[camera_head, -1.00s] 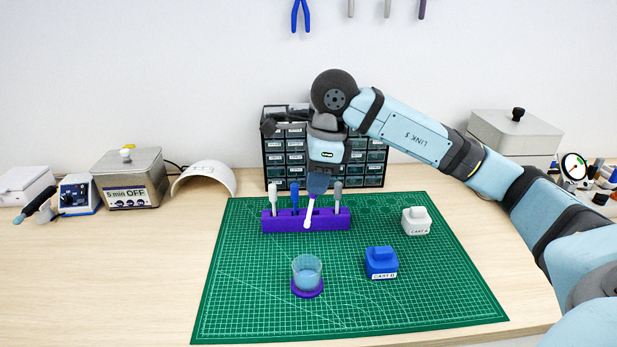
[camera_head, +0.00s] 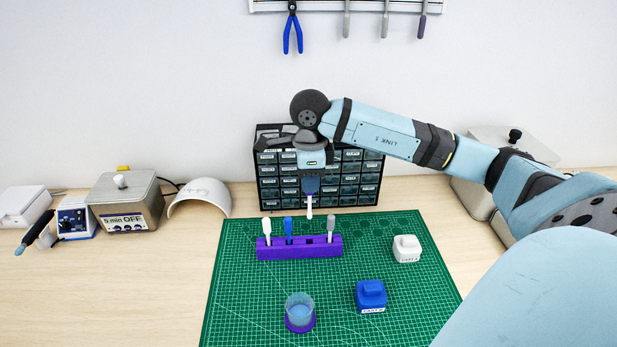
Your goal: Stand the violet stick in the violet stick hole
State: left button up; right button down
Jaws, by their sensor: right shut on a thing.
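My right gripper (camera_head: 310,190) is shut on a stick (camera_head: 309,210), taken to be the violet stick. Only its white lower part shows clearly; the gripper hides its upper part, so its colour is hard to tell. It hangs about upright, its lower end above the violet rack (camera_head: 300,253) in the picture and clear of it. The rack holds a white stick (camera_head: 266,228), a blue stick (camera_head: 288,228) and a grey stick (camera_head: 331,226). A gap in the row lies between the blue and grey sticks. My left gripper is out of view.
A glass cup (camera_head: 299,308) stands on the green mat (camera_head: 250,290) in front of the rack. A blue block (camera_head: 371,296) and a white block (camera_head: 407,248) are to the right. A drawer cabinet (camera_head: 350,185) stands behind my right gripper.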

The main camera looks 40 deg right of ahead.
aim_at(310, 218)
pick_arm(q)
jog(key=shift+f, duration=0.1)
pick_arm(e)
jog(key=shift+f+b, duration=0.1)
jog(key=shift+b, duration=0.2)
notch_tip(310, 218, down, 6)
jog(key=b, duration=0.5)
jog(key=shift+f, duration=0.1)
notch_tip(310, 218, down, 4)
jog(key=b, duration=0.3)
jog(key=shift+f+b, duration=0.3)
jog(key=shift+b, duration=0.15)
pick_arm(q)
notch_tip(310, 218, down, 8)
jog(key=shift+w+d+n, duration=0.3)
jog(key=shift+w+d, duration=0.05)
pick_arm(e)
jog(key=shift+f, duration=0.25)
pick_arm(q)
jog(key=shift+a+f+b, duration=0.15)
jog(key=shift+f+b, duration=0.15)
jog(key=shift+b, duration=0.15)
pick_arm(e)
jog(key=shift+f, duration=0.25)
